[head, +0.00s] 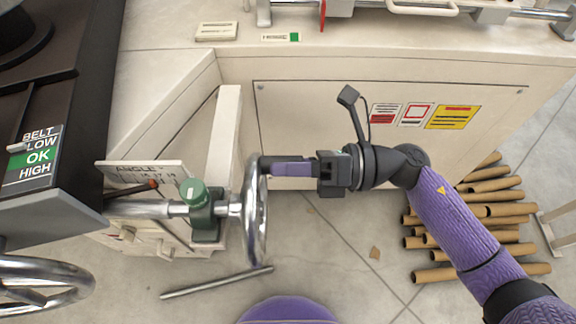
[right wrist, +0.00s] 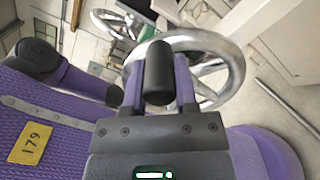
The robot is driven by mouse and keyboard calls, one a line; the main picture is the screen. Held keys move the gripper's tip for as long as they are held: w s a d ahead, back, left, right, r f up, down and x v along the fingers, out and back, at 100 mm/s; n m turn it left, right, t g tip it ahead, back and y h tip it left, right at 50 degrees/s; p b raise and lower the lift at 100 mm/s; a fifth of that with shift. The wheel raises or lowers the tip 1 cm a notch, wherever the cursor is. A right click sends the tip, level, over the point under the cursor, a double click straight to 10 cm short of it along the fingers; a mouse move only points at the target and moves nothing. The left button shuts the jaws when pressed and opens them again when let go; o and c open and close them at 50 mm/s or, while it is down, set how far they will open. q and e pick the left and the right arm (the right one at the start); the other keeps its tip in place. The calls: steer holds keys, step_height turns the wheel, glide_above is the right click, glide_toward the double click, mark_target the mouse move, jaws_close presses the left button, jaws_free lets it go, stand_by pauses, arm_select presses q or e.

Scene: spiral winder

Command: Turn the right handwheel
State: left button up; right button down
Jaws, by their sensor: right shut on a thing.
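The right handwheel (head: 256,225) is a chrome wheel seen nearly edge-on in the head view. It sits on a shaft running through a green clamp block (head: 203,210). In the right wrist view the handwheel (right wrist: 228,62) shows its round rim and spokes. Its black handle (right wrist: 159,72) stands between the purple fingers of my right gripper (right wrist: 160,88). In the head view my right gripper (head: 272,167) reaches in from the right and is shut on this handle at the top of the wheel. My left gripper is in neither view.
A metal rod (head: 217,282) lies low beside the wheel. Cardboard tubes (head: 490,210) lie on the floor at right. A pale machine panel (head: 300,130) stands behind my gripper.

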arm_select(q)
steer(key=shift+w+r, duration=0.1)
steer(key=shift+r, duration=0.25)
arm_select(e)
steer(key=shift+w+f+m, duration=0.6)
steer(key=shift+f+m, duration=0.2)
steer(key=shift+m, duration=0.75)
steer(key=shift+w+f+m, duration=0.55)
steer(key=shift+f+m, duration=0.25)
steer(key=shift+m, duration=0.8)
steer(key=shift+w+f+m, duration=0.6)
steer(key=shift+f+m, duration=0.2)
steer(key=shift+m, duration=0.75)
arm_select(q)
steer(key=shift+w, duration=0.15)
arm_select(e)
steer(key=shift+f, duration=0.1)
steer(key=shift+c, duration=1.9)
jaws_free()
arm_select(q)
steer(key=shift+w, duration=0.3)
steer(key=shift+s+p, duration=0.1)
steer(key=shift+p, duration=0.2)
arm_select(e)
steer(key=shift+d, duration=0.1)
